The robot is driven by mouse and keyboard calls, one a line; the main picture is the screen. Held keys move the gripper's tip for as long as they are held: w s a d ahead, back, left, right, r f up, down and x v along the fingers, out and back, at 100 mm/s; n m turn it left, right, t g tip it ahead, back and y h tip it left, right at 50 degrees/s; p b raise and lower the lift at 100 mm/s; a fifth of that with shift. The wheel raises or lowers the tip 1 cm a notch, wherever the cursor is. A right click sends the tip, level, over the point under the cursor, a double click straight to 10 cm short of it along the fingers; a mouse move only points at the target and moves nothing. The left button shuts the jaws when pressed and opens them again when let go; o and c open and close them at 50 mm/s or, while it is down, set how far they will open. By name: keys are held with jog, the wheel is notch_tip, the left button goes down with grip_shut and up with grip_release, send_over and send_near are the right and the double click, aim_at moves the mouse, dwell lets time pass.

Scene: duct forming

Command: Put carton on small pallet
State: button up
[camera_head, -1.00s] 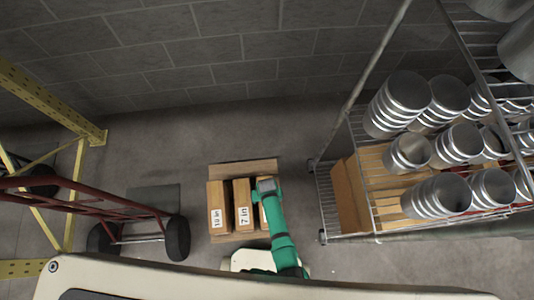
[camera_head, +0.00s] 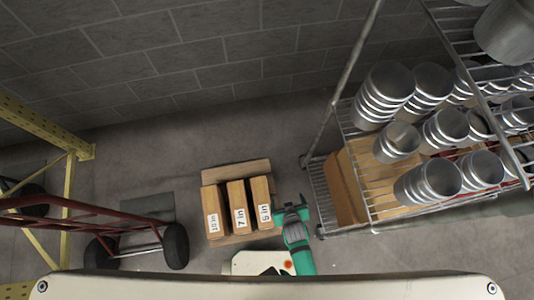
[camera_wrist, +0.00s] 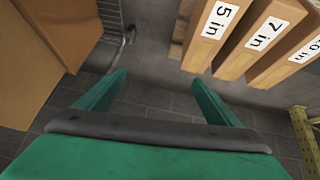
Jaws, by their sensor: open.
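Three tall brown cartons stand side by side on a small wooden pallet (camera_head: 235,173) on the floor. They are the 10 in carton (camera_head: 212,205), the 7 in carton (camera_head: 237,200) and the 5 in carton (camera_head: 261,196). In the wrist view the 5 in carton (camera_wrist: 207,47), the 7 in carton (camera_wrist: 250,50) and the 10 in carton (camera_wrist: 292,70) show at upper right. My gripper (camera_head: 291,205) is just right of the 5 in carton, apart from it. In the wrist view its green fingers (camera_wrist: 160,90) are spread with only floor between them.
A wire shelf rack (camera_head: 325,195) with metal duct pieces and brown boxes stands at the right. A red hand truck (camera_head: 110,225) and a yellow rack frame (camera_head: 70,200) are at the left. Floor behind the pallet is clear up to the block wall.

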jog(key=s+a+r+m+t, duration=0.1)
jog(key=s+a+r+t, duration=0.1)
jog(key=r, duration=1)
jog(key=s+a+r+t, duration=0.3)
jog(key=s+r, duration=0.1)
jog(key=r, duration=0.8)
jog(key=s+a+r+m+t, duration=0.1)
jog(key=s+a+r+t, duration=0.2)
jog(key=r, duration=0.9)
jog(key=shift+s+a+m+t, duration=0.2)
jog(key=shift+s+m+t, duration=0.1)
jog(key=shift+s, duration=0.05)
